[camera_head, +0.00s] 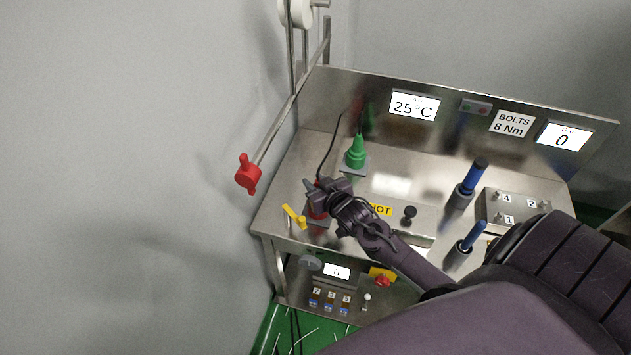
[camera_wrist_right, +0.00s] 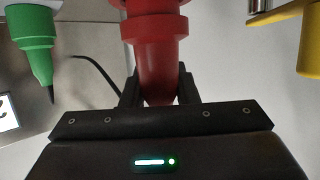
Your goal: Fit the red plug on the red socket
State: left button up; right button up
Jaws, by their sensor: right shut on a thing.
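The red plug shows large in the right wrist view (camera_wrist_right: 155,40), with its narrow end between the fingers of my right gripper (camera_wrist_right: 160,90). In the head view my right gripper (camera_head: 318,190) is at the left front of the steel bench, shut on the red plug (camera_head: 316,212). The plug is mostly hidden by the gripper there. A plate shows under the plug, but the red socket itself is hidden, and I cannot tell whether the plug is seated. My left gripper is in neither view.
A green plug (camera_head: 356,153) stands upright behind the gripper. A yellow handle (camera_head: 294,216) is close on its left. A red valve handle (camera_head: 247,174) sticks out left of the steel bench (camera_head: 290,170). Blue-handled tools (camera_head: 470,176) stand to the right. A dark cable runs behind the plug.

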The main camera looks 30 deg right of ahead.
jog(key=shift+f+b, duration=0.4)
jog(key=shift+f, duration=0.3)
jog(key=o, duration=1.1)
jog(key=shift+s, duration=0.1)
jog(key=shift+s, duration=0.3)
jog(key=b+v, duration=0.1)
jog(key=v, duration=0.6)
jog(key=shift+r, duration=0.15)
